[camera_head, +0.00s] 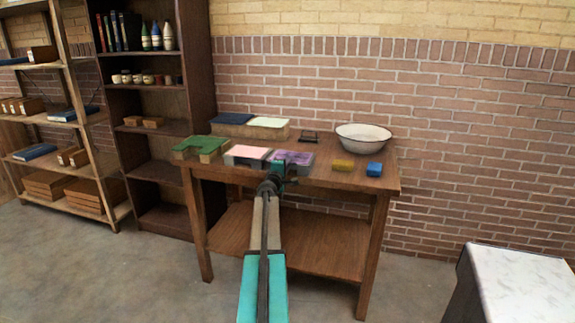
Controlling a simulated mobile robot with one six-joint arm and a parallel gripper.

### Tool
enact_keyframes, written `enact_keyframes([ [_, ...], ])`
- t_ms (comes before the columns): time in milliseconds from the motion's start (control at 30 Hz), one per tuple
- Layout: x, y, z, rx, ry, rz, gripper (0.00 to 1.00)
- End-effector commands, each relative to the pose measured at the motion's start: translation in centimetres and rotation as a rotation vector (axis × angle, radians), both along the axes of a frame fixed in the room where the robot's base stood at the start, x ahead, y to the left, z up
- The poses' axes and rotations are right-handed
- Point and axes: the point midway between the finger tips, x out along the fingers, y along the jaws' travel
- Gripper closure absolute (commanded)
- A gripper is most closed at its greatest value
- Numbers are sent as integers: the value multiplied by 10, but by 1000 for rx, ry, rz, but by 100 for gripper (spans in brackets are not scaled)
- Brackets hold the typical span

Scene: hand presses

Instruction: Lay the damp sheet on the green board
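The green board (201,143) lies at the left end of the wooden table, on pale wooden supports. A pale, whitish sheet (268,122) lies flat on a wooden block at the back, beside a dark blue one (231,118). I cannot tell for sure which sheet is the damp one. In front are a grey tray with a pink top (248,152) and one with a purple top (292,157). My gripper (277,174) is at the table's front edge, just before the purple tray. Its fingers are small and partly hidden by the arm; no sheet is visible in it.
A white basin (363,137) stands at the back right of the table. A yellow block (343,165) and a blue block (374,169) lie in front of it. A small dark frame (310,137) is behind the purple tray. A marble-topped stand (525,285) is at lower right.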

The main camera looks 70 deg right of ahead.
Motion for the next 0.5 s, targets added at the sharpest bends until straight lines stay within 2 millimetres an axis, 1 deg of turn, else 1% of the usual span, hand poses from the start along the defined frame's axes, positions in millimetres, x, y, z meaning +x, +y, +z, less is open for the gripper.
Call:
enact_keyframes([
  [167,0,0,0,0,0,0,85],
  [333,0,0,0,0,0,0,99],
  [367,0,0,0,0,0,0,100],
  [500,0,0,0,0,0,0,100],
])
